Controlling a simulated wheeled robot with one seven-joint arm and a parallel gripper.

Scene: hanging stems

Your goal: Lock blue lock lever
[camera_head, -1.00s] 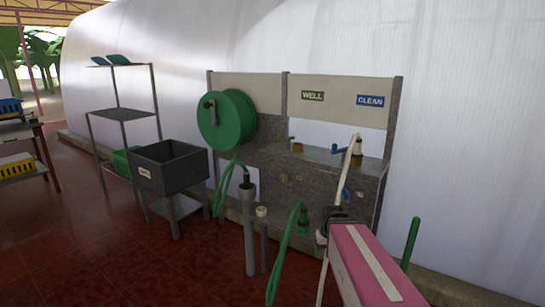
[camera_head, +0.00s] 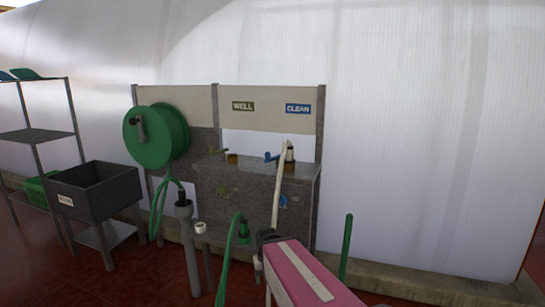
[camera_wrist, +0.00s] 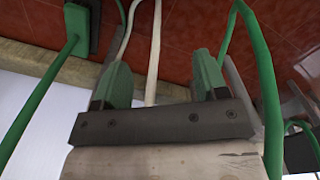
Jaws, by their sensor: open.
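A blue lever (camera_head: 271,156) sits on the shelf of the grey wash stand, below the CLEAN sign, beside an upright fitting with a white hose (camera_head: 281,185). A smaller blue patch (camera_head: 283,201) shows lower on the stand's front; I cannot tell whether it is a lever. My gripper (camera_wrist: 160,75) is open in the wrist view, its two green fingers apart. A pale hose (camera_wrist: 154,50) passes between them in that picture; I cannot tell how near it is. No blue lever shows in the wrist view. In the head view my arm's dark end is low, in front of the stand.
A green hose reel (camera_head: 155,137) is on the stand's left. A grey bin (camera_head: 94,190) stands farther left by a shelf rack (camera_head: 36,135). Green hose (camera_head: 228,260) and a grey pipe (camera_head: 190,255) rise before the stand. A green post (camera_head: 346,248) stands at right.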

